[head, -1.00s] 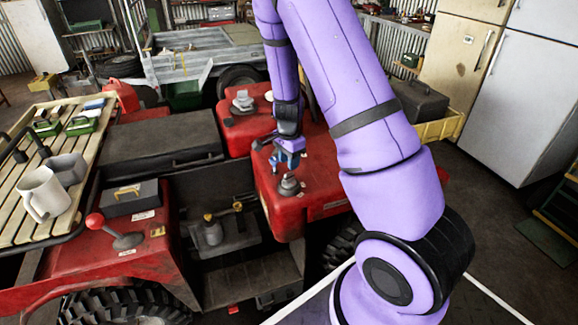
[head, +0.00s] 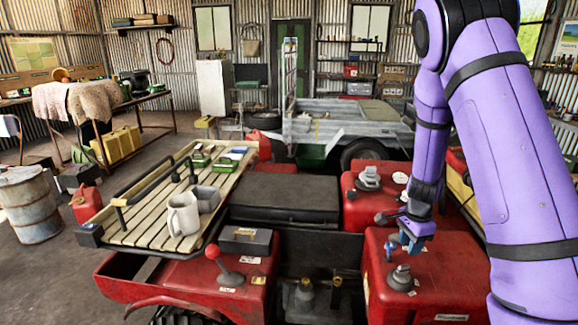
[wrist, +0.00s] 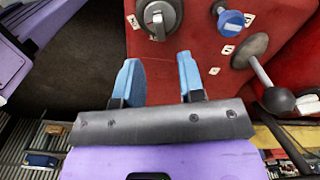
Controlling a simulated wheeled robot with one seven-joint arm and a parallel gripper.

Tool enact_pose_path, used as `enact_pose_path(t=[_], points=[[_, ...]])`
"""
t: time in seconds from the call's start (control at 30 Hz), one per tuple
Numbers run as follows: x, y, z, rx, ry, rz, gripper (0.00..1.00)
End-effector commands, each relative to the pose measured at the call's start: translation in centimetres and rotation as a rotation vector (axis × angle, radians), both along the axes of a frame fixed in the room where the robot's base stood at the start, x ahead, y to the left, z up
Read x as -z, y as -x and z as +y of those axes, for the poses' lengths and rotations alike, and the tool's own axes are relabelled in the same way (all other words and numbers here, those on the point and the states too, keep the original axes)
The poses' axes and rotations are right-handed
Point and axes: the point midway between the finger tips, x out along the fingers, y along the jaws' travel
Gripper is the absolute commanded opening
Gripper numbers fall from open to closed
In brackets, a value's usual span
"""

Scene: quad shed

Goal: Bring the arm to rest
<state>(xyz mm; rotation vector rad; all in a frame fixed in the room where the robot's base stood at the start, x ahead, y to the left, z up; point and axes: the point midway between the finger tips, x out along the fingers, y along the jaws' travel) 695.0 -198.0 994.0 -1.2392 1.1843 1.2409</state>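My purple arm comes in from the right of the head view and bends down to my gripper (head: 405,245). The gripper hangs above the red right-hand panel of the quad (head: 440,265), close to a grey rotary knob (head: 400,278). In the wrist view my gripper (wrist: 160,82) has its two blue fingers apart with nothing between them. Beyond the fingertips are a grey rotary knob (wrist: 160,15) and a blue knob (wrist: 232,20). To their right is a lever with a black ball end (wrist: 265,80). The fingers appear clear of these.
A slatted rack (head: 150,215) at the left carries a white mug (head: 183,215), a grey container and small green items. A red-ball lever (head: 213,252) stands on the left panel. A grey trailer (head: 345,125) stands behind. Floor shows at the far left.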

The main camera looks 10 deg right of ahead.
Motion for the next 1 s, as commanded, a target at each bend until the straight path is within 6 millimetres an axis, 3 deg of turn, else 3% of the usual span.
enact_pose_path(t=[0.17,0.47,0.7,1.0], points=[[-3.4,0.2,1.6,-0.090,-0.037,-0.040,0.36],[-12.2,2.7,5.5,-0.375,-0.096,-0.146,0.36],[-18.5,6.1,8.0,-0.616,-0.093,-0.230,0.36],[-25.1,11.8,10.4,-0.915,-0.025,-0.319,0.36]])
